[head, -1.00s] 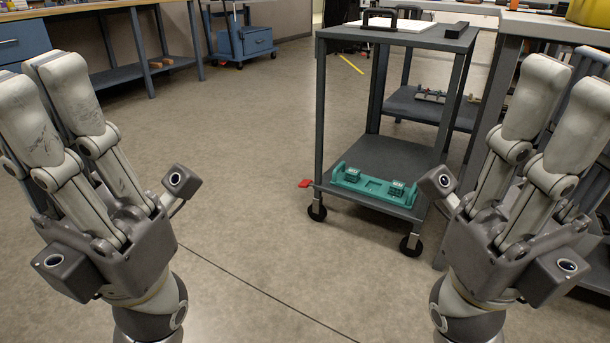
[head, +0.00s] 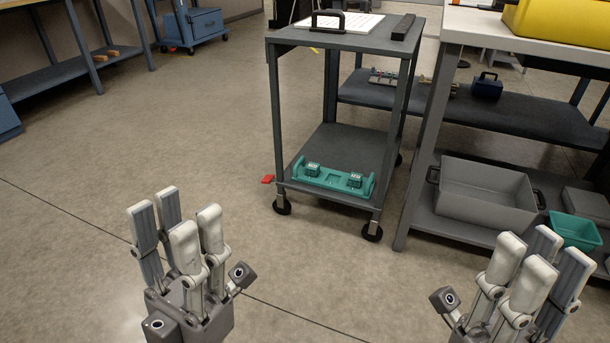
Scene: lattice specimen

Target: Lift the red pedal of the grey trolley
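The grey trolley (head: 270,75) stands ahead in the head view, with a top shelf, a low shelf and black castors. My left gripper (head: 180,225) is in the lower left, open and empty, apart from the trolley and nearer to me. My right gripper (head: 530,260) is in the lower right, open and empty, in front of the workbench. Neither touches the pedal.
A teal holder (head: 333,179) with two small blocks lies on the trolley's low shelf. A black-handled white plate (head: 345,24) is on top. A workbench (head: 420,190) with a grey bin (head: 485,192) and teal bin (head: 573,231) stands right. The floor left of the trolley is clear.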

